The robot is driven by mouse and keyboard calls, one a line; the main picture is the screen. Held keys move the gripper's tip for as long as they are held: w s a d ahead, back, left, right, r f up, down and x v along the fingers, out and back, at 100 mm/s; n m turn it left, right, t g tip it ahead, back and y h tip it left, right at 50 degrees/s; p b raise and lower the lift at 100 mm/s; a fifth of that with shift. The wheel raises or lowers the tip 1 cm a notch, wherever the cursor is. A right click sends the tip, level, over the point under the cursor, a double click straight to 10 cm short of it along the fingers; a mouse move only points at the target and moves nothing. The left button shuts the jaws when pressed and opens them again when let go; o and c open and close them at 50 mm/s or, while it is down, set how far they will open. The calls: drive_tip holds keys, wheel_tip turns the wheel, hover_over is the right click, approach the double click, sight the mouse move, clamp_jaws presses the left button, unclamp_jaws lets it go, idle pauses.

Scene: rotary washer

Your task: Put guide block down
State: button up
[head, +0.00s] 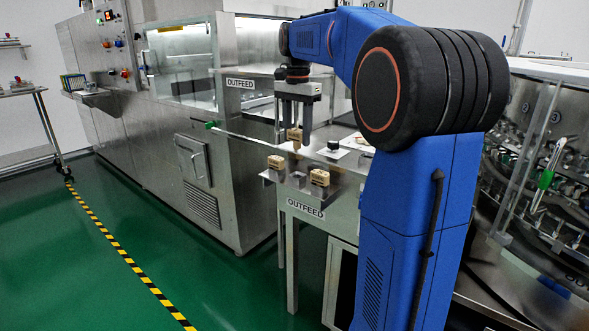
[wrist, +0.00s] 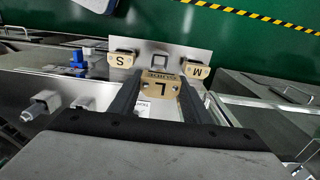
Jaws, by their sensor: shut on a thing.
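My gripper (head: 296,122) points down over the outfeed table and is shut on a tan guide block marked L (wrist: 160,82). The same block shows between the fingertips in the head view (head: 295,136). It is held above the table level, apart from the shelf. A guide block marked S (wrist: 121,60) and one marked M (wrist: 195,70) sit on the small metal shelf (wrist: 160,50). In the head view, one block (head: 276,162) and another (head: 320,177) stand on grey pedestals, with a bare grey pedestal (head: 297,180) between them.
The outfeed table (head: 345,190) stands beside a large steel washer (head: 200,130). A black knob-like part (head: 333,146) on a white plate lies right of my gripper. A rotary machine (head: 540,170) is at the far right. Green floor in front is clear.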

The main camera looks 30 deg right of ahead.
wheel_tip(320, 180, down, 11)
drive_tip(key=shift+d+r, duration=0.1)
idle(0.4)
drive_tip(key=o, duration=1.3)
